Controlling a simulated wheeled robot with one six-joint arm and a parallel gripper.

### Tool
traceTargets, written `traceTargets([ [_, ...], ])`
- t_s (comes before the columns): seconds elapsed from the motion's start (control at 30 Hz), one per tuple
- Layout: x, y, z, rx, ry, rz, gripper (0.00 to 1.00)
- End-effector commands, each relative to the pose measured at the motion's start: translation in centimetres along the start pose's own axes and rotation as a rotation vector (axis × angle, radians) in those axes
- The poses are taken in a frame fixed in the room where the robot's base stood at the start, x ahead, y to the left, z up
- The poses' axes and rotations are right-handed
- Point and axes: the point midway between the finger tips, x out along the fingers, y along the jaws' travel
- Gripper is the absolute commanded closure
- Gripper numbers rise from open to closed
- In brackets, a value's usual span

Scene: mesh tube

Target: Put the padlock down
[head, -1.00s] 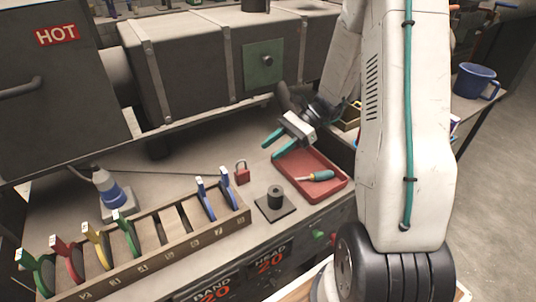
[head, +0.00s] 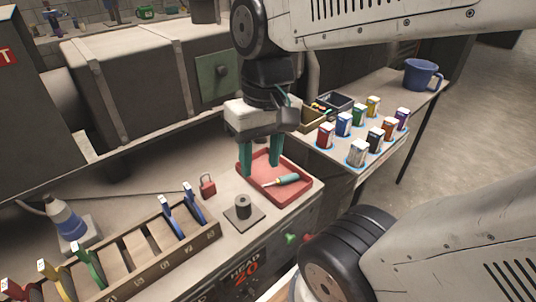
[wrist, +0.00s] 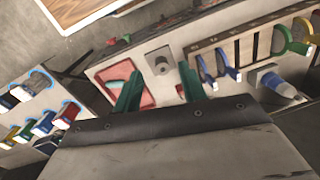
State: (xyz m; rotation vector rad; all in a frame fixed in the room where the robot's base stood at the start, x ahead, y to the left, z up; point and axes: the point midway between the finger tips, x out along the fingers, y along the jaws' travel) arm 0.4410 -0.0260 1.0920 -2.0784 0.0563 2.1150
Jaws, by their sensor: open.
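The red padlock (head: 208,186) stands upright on the bench, between the slotted rack and the red tray. Its shackle points up and nothing holds it. My gripper (head: 261,170) points down with its two green fingers apart and nothing between them. It is over the back left part of the red tray (head: 300,192), to the right of the padlock. In the wrist view my gripper (wrist: 160,72) also shows open, and a small red patch, perhaps the padlock, shows beside its right finger.
A screwdriver (head: 282,181) lies in the tray. A dark cylinder (head: 243,206) on a square plate stands in front of the padlock. Several small boxes and a blue mug (head: 420,75) are on the right-hand table.

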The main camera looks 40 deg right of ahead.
Motion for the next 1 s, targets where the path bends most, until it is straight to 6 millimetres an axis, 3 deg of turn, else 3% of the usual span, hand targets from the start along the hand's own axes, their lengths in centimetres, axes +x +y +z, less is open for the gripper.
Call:
traceTargets([
  [0.23,-0.8,0.6,2.0,-0.148,0.127,0.087,0.58],
  [0.8,-0.8,0.7,2.1,-0.155,0.133,0.093,0.58],
  [0.83,-0.8,0.7,2.1,-0.155,0.133,0.093,0.64],
  [1.0,-0.8,0.7,2.1,-0.155,0.132,0.092,0.64],
])
